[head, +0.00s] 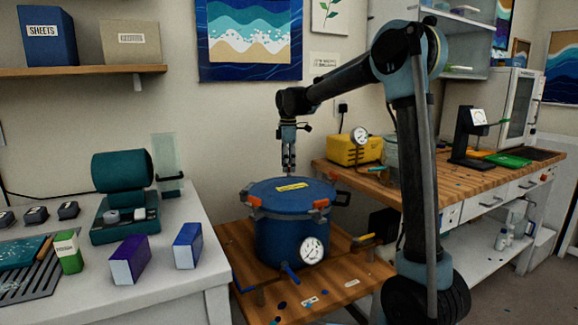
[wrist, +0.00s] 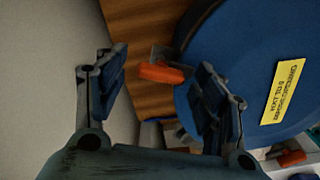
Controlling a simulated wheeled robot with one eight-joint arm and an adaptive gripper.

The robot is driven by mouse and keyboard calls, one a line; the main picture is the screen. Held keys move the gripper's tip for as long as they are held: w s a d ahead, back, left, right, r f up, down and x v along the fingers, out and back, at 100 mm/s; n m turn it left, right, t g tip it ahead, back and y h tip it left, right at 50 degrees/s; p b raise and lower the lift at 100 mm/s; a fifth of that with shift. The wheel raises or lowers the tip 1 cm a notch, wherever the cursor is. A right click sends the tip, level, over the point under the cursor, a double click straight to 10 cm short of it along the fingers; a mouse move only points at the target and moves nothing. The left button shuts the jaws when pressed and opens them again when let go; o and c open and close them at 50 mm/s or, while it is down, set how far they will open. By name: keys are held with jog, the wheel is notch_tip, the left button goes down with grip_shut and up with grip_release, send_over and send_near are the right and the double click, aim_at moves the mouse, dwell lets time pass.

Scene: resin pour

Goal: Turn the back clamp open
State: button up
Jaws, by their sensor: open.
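The blue pressure pot (head: 280,235) stands on a wooden stand, with its lid (head: 315,187) on and a yellow label (head: 291,187) on top. Orange-handled clamps sit at its left rim (head: 253,202) and right rim (head: 321,203). The back clamp (wrist: 163,73), orange on a grey bracket, shows in the wrist view at the wall-side rim; the lid hides it in the head view. My gripper (head: 289,172) points down above the pot's back edge. In the wrist view its open, empty fingers (wrist: 160,92) lie either side of the back clamp, apparently above it and not touching.
A pressure gauge (head: 313,250) and blue valve handle (head: 290,273) stick out at the pot's front. The wall is close behind. A white table (head: 205,272) with boxes is at left; a wooden workbench (head: 400,185) with a yellow pump (head: 350,149) is at right.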

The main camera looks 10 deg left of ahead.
jog(key=c, duration=1.1)
jog(key=shift+o, duration=0.2)
jog(key=shift+m, duration=0.3)
jog(key=m, duration=0.3)
jog(key=shift+m, duration=0.3)
jog(key=m, duration=0.4)
jog(key=shift+w+r+m, duration=0.1)
jog(key=shift+m, duration=0.2)
jog(key=m, duration=0.9)
